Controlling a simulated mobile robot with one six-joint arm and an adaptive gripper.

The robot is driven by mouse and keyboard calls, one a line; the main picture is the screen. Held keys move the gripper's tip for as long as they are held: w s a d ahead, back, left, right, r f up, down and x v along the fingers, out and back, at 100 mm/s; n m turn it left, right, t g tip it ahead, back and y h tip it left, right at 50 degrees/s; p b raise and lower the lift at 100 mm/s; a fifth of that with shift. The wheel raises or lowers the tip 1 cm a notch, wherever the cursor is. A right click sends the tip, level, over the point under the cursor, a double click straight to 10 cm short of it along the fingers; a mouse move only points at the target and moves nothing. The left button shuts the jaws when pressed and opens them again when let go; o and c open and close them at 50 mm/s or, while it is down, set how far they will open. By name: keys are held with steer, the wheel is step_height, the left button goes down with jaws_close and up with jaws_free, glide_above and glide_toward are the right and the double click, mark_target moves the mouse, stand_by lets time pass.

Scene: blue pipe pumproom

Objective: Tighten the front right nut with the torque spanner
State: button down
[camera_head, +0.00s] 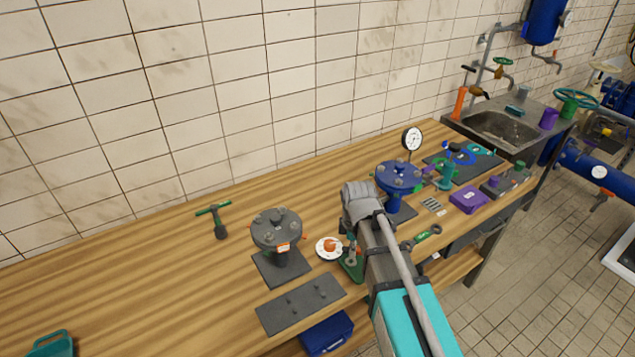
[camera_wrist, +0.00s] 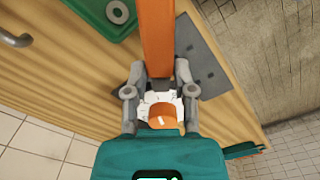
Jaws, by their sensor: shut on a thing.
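In the wrist view my gripper (camera_wrist: 160,74) is shut on a long orange bar (camera_wrist: 158,35), which looks like the torque spanner's handle. A short orange round piece over white (camera_wrist: 163,114) shows between the fingers. The bar's far end is out of view. A grey flange (camera_head: 277,228) with several bolts and an orange tag stands left of my arm. A blue flange (camera_head: 398,177) with several nuts stands behind my arm, near a pressure gauge. I cannot tell which nut is the front right one.
A flat grey plate (camera_head: 301,303), a white disc with an orange knob (camera_head: 329,247) and a green T-handle tool (camera_head: 217,219) lie on the wooden bench. A spanner (camera_head: 426,235) and a purple box (camera_head: 469,199) lie right of my arm. The bench's left part is mostly clear.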

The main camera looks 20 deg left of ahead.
steer(key=w+a+r+m+p, duration=0.5)
steer(key=a+m, duration=0.1)
steer(key=m, duration=0.6)
steer(key=w+a+r+m+p, duration=0.5)
steer(key=w+a+m, duration=0.1)
steer(key=m, duration=0.6)
steer(key=shift+a+r, duration=0.2)
steer(key=shift+a, duration=0.45)
steer(key=shift+w+f, duration=0.1)
steer(key=shift+f, duration=0.15)
steer(key=shift+f+b, duration=1.95)
steer(key=shift+b, duration=0.2)
steer(key=shift+f+b, duration=1.05)
steer(key=shift+f, duration=0.05)
